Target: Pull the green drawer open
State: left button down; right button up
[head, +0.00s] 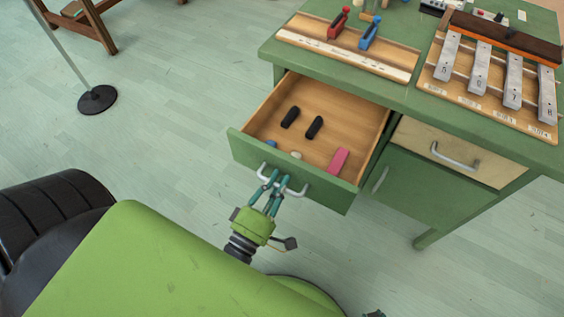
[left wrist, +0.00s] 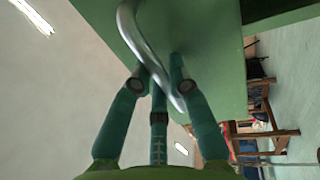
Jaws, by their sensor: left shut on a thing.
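The green drawer (head: 325,193) stands well out from the green desk in the head view, its wooden inside showing. My left gripper (head: 273,184) is at the drawer's front, shut on the pale metal handle (head: 297,191). In the left wrist view the teal fingers (left wrist: 160,85) close around the curved handle (left wrist: 130,30), with the green drawer front (left wrist: 205,40) behind it. The drawer holds two black pieces (head: 302,121), a pink block (head: 338,160) and small blue and white items partly hidden by the front panel.
A tan drawer (head: 459,153) with its own handle is shut at the right, above a green cabinet door (head: 400,190). The desktop holds a wooden tray (head: 346,45) and a metal-bar instrument (head: 490,85). A black round stand base (head: 97,99) is on the floor at left.

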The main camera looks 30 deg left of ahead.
pick_arm(q)
jog(key=c, duration=1.4)
grip_release()
jog(key=shift+c, duration=0.2)
jog(key=shift+s, duration=0.1)
jog(key=s+f, duration=0.2)
jog(key=s, duration=0.9)
jog(key=shift+s+a, duration=0.2)
jog(key=shift+s, duration=0.15)
jog(key=shift+f, duration=0.1)
